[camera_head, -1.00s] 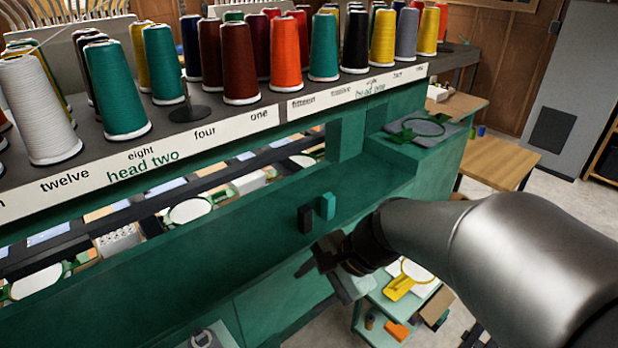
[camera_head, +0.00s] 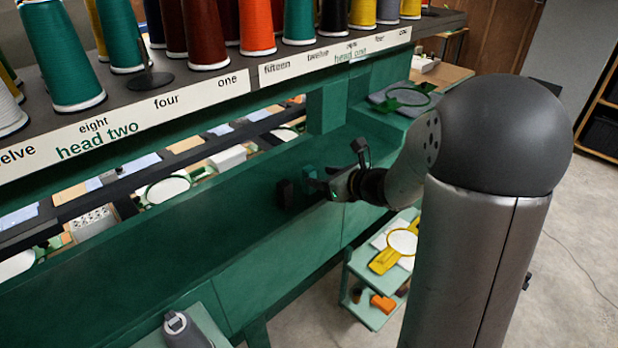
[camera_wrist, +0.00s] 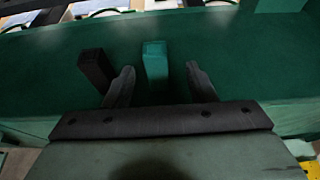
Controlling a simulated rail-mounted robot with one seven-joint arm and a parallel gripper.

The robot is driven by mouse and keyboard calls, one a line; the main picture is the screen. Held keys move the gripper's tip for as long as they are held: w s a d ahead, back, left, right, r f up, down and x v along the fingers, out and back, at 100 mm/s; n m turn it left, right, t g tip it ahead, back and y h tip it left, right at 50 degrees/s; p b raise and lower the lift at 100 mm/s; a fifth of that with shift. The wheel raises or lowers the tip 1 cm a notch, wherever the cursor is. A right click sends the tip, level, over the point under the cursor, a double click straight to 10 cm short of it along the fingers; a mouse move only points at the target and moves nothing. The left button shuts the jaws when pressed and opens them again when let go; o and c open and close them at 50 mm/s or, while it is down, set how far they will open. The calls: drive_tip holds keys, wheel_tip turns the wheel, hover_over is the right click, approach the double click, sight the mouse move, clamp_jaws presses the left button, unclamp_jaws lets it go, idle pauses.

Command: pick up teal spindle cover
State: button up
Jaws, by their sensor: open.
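The teal spindle cover (camera_wrist: 155,60) is a small upright block on the green ledge. In the wrist view it stands between the two fingers of my gripper (camera_wrist: 160,69), with a visible gap on each side and its far end beyond the fingertips. The gripper is open and holds nothing. In the head view the cover (camera_head: 309,173) shows just at the tip of my gripper (camera_head: 319,186), which partly hides it.
A black block (camera_wrist: 95,68) stands left of the left finger, close to it; it also shows in the head view (camera_head: 286,194). The green ledge (camera_head: 200,240) is clear to the left. Thread cones stand on the rack (camera_head: 150,108) above. A cart (camera_head: 375,305) stands below.

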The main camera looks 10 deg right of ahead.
sight(312, 175)
drive_tip(key=shift+a+p+x, duration=0.15)
drive_tip(key=shift+p+x, duration=0.3)
drive_tip(key=shift+x, duration=1.35)
drive_tip(key=shift+a+p+x, duration=0.15)
drive_tip(key=shift+p+x, duration=0.3)
drive_tip(key=shift+x, duration=1.3)
drive_tip(key=shift+s+r, duration=0.1)
drive_tip(key=shift+r, duration=0.05)
drive_tip(key=c, duration=1)
